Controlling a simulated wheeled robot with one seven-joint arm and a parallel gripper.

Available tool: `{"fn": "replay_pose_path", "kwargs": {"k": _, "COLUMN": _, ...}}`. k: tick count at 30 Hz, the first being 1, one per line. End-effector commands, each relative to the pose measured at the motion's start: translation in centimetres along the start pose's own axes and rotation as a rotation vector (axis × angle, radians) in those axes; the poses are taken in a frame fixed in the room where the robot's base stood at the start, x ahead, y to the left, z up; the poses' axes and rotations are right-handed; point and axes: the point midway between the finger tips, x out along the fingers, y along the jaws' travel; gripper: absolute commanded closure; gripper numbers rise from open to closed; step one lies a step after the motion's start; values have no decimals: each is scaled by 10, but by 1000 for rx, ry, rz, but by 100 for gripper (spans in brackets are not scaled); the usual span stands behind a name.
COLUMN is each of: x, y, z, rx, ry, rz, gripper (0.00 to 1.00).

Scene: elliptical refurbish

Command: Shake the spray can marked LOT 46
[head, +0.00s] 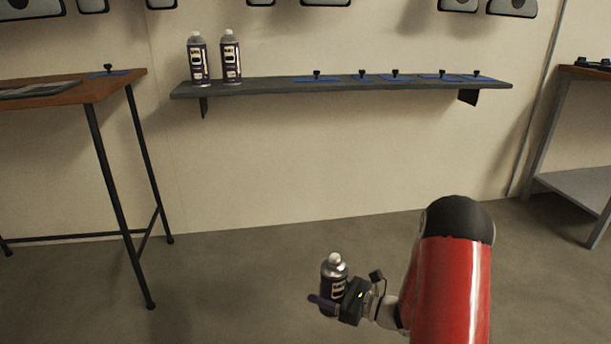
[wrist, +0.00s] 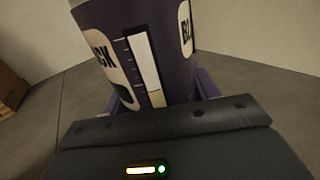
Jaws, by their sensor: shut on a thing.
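A dark spray can with a silver top (head: 335,268) is held in my gripper (head: 330,303), above the floor and about upright. In the wrist view the can (wrist: 150,60) is close up, purple with white label panels and a pale gauge strip; its top is out of the picture. My gripper (wrist: 165,120) is shut around it. The lot mark on the held can cannot be read. Two similar cans, a left one (head: 198,62) and a right one (head: 231,60), stand upright on the wall shelf (head: 270,88); their lot marks are also unreadable.
Several blue pads with small black knobs (head: 395,76) lie along the shelf's right part. A wooden table (head: 110,88) stands at the left and another table (head: 585,75) at the right edge. The floor between them is clear.

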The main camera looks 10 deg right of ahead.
Motion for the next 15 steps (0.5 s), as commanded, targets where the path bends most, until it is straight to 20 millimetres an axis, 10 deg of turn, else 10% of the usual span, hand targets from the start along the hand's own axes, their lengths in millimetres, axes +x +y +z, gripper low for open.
{"fn": "replay_pose_path", "kwargs": {"k": 6, "x": 0, "y": 0, "z": 5, "rx": -3, "ry": -2, "rz": 0, "gripper": 88}}
{"fn": "replay_pose_path", "kwargs": {"k": 11, "x": 0, "y": 0, "z": 73, "rx": -11, "ry": -2, "rz": 0, "gripper": 88}}
{"fn": "replay_pose_path", "kwargs": {"k": 15, "x": 0, "y": 1, "z": 22, "rx": 19, "ry": 3, "rz": 2, "gripper": 88}}
